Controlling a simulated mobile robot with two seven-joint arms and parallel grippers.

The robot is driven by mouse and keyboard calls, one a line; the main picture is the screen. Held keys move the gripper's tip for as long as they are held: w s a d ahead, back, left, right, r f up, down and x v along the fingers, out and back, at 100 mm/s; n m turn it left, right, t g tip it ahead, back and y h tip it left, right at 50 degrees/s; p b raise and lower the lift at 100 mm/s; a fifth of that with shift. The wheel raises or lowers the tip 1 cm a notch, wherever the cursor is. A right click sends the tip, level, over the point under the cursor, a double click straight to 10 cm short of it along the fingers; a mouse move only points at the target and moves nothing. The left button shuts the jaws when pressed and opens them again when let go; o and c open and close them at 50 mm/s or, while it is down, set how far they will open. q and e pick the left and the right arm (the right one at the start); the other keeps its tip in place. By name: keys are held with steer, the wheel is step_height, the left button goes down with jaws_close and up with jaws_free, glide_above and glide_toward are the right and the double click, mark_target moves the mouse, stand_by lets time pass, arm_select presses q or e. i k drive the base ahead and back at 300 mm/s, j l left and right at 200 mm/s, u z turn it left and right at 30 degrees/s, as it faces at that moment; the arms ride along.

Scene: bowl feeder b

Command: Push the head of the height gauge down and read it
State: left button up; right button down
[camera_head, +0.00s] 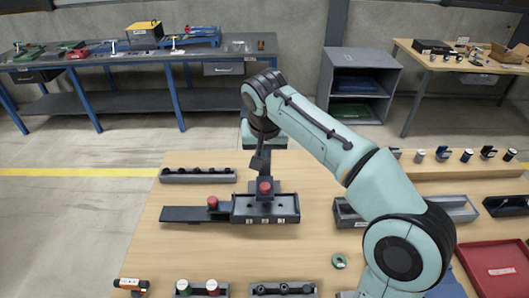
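A dark fixture (238,213) with white labels on its front stands on the wooden table, with a flat plate reaching out to its left. A red knob (265,187) tops a dark block at its middle, and a second red knob (212,202) stands on the left plate. I cannot tell for sure which part is the gauge head, and no reading is legible. My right arm reaches in from the right. Its dark gripper (260,163) points down just above and behind the middle red knob; contact is unclear. Its fingers are too small to judge. My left gripper is not in view.
A dark tray (197,179) of small parts lies behind the fixture. A grey bin (455,214) stands on the right, partly behind my arm. A green ring (339,260) lies in front. A red tray (486,276) is at the right. Table left of the fixture is clear.

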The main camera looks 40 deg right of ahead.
mark_target(266, 190)
steer(key=k+j, duration=0.35)
steer(key=j, duration=0.2)
steer(key=k+j, duration=0.35)
steer(key=j, duration=0.15)
